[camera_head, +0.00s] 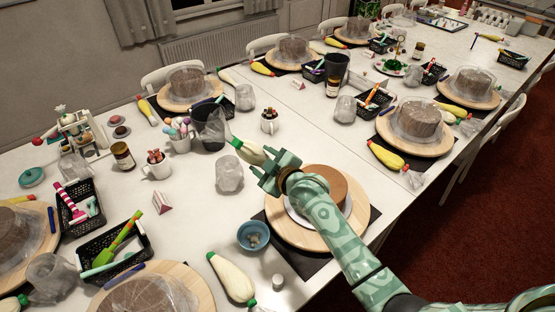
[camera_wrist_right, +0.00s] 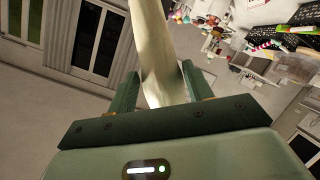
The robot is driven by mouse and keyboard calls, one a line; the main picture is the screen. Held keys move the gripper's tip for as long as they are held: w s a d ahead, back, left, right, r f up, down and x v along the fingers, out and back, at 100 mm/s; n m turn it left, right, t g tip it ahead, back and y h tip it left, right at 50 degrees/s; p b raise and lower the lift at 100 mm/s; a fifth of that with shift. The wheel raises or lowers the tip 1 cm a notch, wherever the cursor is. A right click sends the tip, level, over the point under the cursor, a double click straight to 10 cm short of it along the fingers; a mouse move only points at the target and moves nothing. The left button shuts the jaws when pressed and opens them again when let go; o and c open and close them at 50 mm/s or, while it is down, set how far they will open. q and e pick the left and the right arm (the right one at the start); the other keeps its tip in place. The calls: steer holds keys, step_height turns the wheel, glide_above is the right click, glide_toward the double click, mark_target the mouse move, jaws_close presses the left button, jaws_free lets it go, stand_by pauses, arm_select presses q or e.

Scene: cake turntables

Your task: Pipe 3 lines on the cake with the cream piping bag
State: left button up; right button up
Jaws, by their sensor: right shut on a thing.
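The brown cake (camera_head: 338,184) sits on a white board on a round wooden turntable (camera_head: 285,228), partly hidden behind my right arm. My right gripper (camera_head: 262,168) is to the left of the cake, over the table. It is shut on a cream piping bag (camera_head: 250,153), whose green end points to the upper left, away from the cake. In the right wrist view the pale bag (camera_wrist_right: 156,50) stands between the two fingers. I see no piped lines on the part of the cake that shows. My left gripper is not in view.
A second cream piping bag (camera_head: 232,278), a blue bowl (camera_head: 253,236) and a crumpled clear plastic piece (camera_head: 229,175) lie near the turntable. Black baskets (camera_head: 115,248), cups and other covered cakes fill the table. The table's edge is right of the turntable.

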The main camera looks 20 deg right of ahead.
arm_select(q)
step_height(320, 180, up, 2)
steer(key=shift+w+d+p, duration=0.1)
steer(key=shift+p, duration=0.25)
arm_select(e)
steer(key=w+d+f+h, duration=0.1)
steer(key=w+d+f, duration=0.4)
steer(key=d, duration=0.1)
steer(key=shift+w+d+f+m+h, duration=0.15)
steer(key=shift+w+d+m+h, duration=0.25)
steer(key=c, duration=0.3)
steer(key=shift+d, duration=0.1)
